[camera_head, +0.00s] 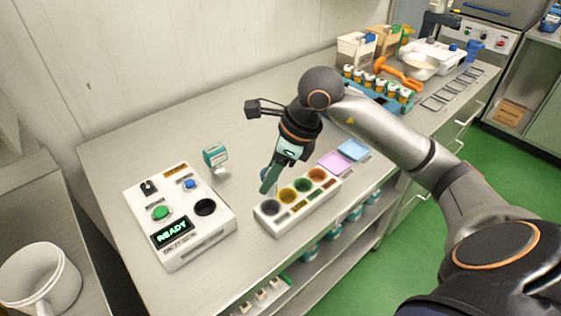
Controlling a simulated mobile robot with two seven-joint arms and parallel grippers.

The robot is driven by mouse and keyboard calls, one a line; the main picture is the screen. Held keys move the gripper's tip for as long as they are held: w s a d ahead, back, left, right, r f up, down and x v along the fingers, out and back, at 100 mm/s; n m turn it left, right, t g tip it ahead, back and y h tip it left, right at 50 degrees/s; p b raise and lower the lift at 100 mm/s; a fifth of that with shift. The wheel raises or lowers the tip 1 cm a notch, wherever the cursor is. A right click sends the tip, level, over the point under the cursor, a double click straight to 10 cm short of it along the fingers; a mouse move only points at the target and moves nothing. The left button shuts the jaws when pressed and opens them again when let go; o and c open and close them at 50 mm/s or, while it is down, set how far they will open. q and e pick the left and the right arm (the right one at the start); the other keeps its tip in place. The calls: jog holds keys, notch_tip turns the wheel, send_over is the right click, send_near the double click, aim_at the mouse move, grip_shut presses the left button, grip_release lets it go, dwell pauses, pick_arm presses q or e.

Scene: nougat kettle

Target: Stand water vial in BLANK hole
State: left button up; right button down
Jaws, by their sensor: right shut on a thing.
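My right gripper (268,186) comes in from the right and points down just behind the left end of a white block (266,227). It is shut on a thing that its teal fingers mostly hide. A pale bluish edge beside the fingers may be the water vial, but I cannot tell for sure. My left gripper is not in view.
A white meter (205,245) showing READY, with a dark round port (205,207), stands to the left. A teal-and-white item (216,157) is behind it. Pink (333,162) and blue (352,149) pads lie right of the block. Capped bottles stand in a blue rack (372,99).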

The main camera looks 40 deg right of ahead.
aim_at(270, 194)
jog(key=shift+f+b, duration=2.1)
jog(key=shift+f, duration=0.8)
jog(key=shift+b, duration=0.3)
jog(key=shift+f+b, duration=0.6)
jog(key=shift+f, duration=0.05)
jog(key=c, duration=0.7)
grip_release()
